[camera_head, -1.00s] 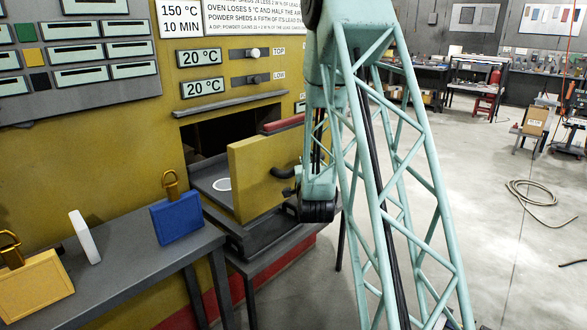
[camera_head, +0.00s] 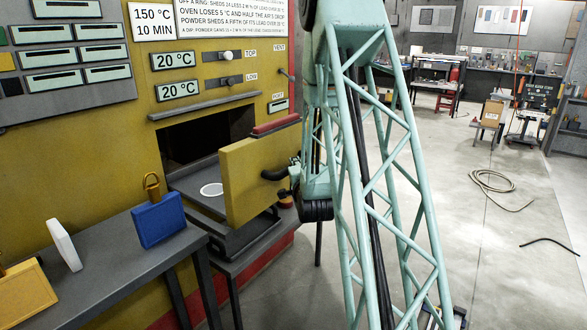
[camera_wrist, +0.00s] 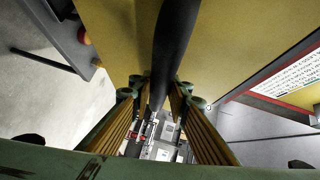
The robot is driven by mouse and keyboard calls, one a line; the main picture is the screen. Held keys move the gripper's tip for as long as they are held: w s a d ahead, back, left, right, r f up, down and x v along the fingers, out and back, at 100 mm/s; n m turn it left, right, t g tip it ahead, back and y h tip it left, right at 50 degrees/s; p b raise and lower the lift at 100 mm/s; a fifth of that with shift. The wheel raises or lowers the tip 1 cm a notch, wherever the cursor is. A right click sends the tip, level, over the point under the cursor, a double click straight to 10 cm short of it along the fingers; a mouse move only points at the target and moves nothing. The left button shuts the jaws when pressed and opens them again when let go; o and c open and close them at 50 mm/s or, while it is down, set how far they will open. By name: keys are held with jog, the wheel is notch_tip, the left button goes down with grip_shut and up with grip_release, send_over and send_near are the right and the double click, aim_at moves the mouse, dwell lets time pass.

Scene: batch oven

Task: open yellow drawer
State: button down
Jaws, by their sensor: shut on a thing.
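The yellow drawer (camera_head: 250,180) stands out from the dark opening in the oven's yellow front. Its tray shows behind the front panel, with a white ring (camera_head: 211,190) lying on it. A black bar handle (camera_head: 272,174) is on the panel's outer face. My gripper (camera_head: 291,180) is at this handle, partly hidden by my arm. In the wrist view the black handle (camera_wrist: 175,45) runs down between the fingers of my gripper (camera_wrist: 160,97), which are shut on it. The yellow panel fills the top of that view.
A grey bench (camera_head: 105,245) at the left holds a blue block with a hook (camera_head: 158,220), a white slab (camera_head: 64,245) and a yellow block (camera_head: 25,295). A red bar (camera_head: 276,124) is above the drawer. Open floor with a coiled hose (camera_head: 490,185) lies right.

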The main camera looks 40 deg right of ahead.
jog(key=c, duration=2.5)
grip_release()
jog(key=shift+o, duration=0.2)
jog(key=v, duration=0.7)
jog(key=shift+s, duration=0.25)
jog(key=shift+a, duration=0.25)
